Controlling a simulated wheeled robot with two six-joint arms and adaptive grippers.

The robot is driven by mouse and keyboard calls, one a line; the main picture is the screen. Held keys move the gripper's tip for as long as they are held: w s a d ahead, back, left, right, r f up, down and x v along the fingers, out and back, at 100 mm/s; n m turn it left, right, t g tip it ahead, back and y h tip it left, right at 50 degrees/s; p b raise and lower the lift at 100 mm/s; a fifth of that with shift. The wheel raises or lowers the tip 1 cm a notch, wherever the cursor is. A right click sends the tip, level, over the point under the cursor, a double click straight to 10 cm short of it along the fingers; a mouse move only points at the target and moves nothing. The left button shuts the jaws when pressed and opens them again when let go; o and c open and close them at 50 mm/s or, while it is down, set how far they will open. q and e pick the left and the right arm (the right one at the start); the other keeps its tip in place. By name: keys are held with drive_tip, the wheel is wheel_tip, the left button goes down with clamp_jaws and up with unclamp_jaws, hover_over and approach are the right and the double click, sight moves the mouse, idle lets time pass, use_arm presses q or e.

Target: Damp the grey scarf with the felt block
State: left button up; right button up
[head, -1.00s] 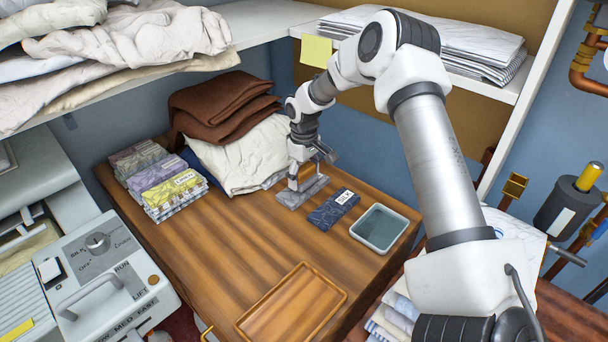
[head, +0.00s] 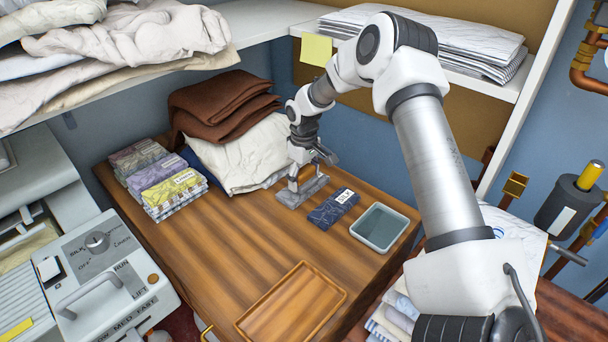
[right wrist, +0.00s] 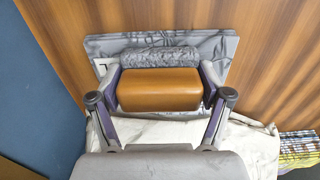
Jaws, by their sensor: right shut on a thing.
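The grey scarf (head: 288,201) lies folded flat on the wooden table, in front of the cream cloth; it also shows in the right wrist view (right wrist: 232,48). My right gripper (head: 303,183) points down over it. In the right wrist view its two fingers are shut on the sides of the felt block (right wrist: 160,90), which has an orange-brown wooden body. A grey, rough strip (right wrist: 160,57) shows along the block's far side. The block is at the scarf, but its underside is hidden, so contact is not clear. My left gripper is not in view.
A dark blue folded cloth (head: 322,217) with a label and a shallow grey dish (head: 405,222) lie right of the scarf. A wooden tray (head: 241,325) is at the front. Folded cloths (head: 165,178), a cream cloth (head: 240,160) and brown cloths (head: 215,98) stand behind and left.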

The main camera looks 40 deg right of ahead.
drive_tip(key=shift+f+p, duration=0.1)
drive_tip(key=shift+p, duration=0.25)
idle(1.3)
drive_tip(key=shift+s, duration=0.1)
wheel_tip(320, 180, up, 7)
drive_tip(key=p, duration=0.7)
